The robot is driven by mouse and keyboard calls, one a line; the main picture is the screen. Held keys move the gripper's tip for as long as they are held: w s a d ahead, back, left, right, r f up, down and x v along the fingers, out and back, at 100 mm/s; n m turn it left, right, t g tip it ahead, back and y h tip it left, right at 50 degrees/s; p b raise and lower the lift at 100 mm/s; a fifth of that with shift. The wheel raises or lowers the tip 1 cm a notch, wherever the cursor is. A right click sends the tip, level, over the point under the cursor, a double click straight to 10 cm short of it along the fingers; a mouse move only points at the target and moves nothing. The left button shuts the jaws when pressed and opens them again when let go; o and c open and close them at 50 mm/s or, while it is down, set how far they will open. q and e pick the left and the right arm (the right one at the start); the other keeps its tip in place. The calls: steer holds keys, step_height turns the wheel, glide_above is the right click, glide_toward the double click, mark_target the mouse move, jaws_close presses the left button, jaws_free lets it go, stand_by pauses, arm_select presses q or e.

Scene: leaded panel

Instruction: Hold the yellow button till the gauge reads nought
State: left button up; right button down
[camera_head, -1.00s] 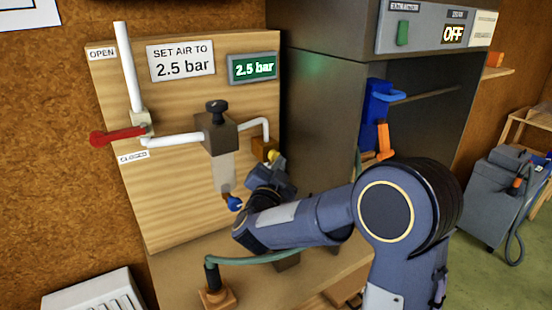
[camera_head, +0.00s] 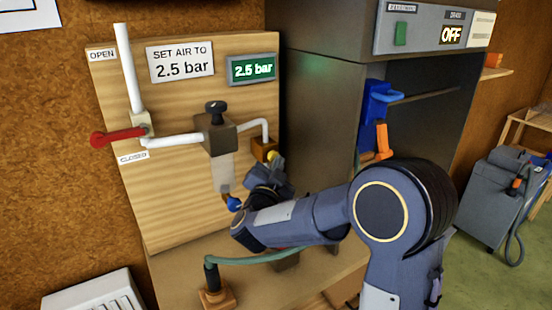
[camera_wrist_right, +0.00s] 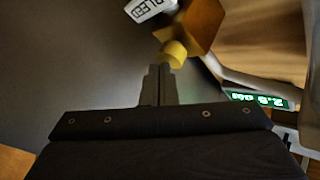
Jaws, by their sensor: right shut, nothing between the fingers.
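The yellow button (camera_head: 272,156) sticks out of an orange-brown block (camera_head: 262,146) at the right of the wooden panel. It also shows in the right wrist view (camera_wrist_right: 173,53). My right gripper (camera_wrist_right: 160,70) is shut and empty, its tips right at the button's end; I cannot tell whether they touch it. In the head view my right gripper (camera_head: 275,166) is just below the button and partly hidden by its own wrist. The gauge (camera_head: 252,69) is a green display reading 2.5 bar. My left gripper is not in view.
A red lever (camera_head: 117,136) lies level on the white pipe beside the OPEN and CLOSED labels. A black-knobbed regulator (camera_head: 217,128) is left of the button. A grey cabinet (camera_head: 325,85) with an OFF display stands at the right. A green hose (camera_head: 250,259) runs below my arm.

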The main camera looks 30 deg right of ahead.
steer(key=shift+w+a+r, duration=0.1)
steer(key=shift+w+r, duration=0.1)
steer(key=shift+r, duration=0.1)
stand_by(3.4)
steer(key=shift+s+f+b, duration=0.2)
steer(key=shift+b, duration=0.15)
stand_by(0.4)
steer(key=s, duration=0.3)
steer(key=s+b, duration=0.1)
steer(key=s, duration=0.1)
steer(key=shift+s+d+f, duration=0.1)
steer(key=shift+d+f, duration=0.05)
steer(key=shift+d, duration=0.15)
stand_by(0.3)
